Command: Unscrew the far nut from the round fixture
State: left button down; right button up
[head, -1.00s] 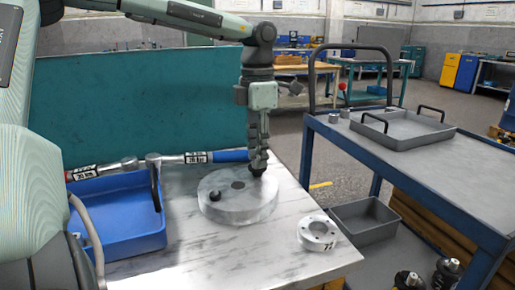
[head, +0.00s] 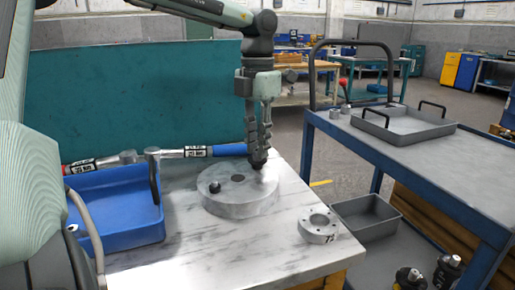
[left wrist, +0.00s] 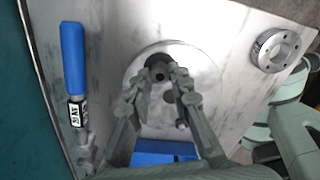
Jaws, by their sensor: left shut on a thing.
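The round fixture (head: 235,205) is a thick grey-white disc lying flat on the table, with a dark centre hole. The far nut (left wrist: 158,72) is small and dark, on the disc's far side; in the head view the fingers mostly hide it. My left gripper (head: 257,163) points straight down over it, shut on it, with a fingertip on either side in the left wrist view (left wrist: 160,73). The near nut (head: 214,187) is dark and stands on the disc's near left part. My right gripper is not in view.
A blue bin (head: 118,238) is left of the fixture, with torque wrenches (head: 195,152) behind and across it. A flanged ring (head: 319,226) lies near the table's right edge. A blue cart (head: 400,150) with a grey tray (head: 405,128) stands to the right.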

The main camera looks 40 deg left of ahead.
pick_arm(q)
jog(key=shift+n, duration=1)
jog(key=n+b, duration=0.1)
jog(key=n, duration=0.1)
jog(key=shift+f+n, duration=0.1)
jog(key=shift+n, duration=0.2)
jog(key=shift+n+b, duration=0.4)
jog(key=shift+n, duration=0.6)
jog(key=c, duration=1.6)
grip_release()
jog(key=shift+c, duration=0.2)
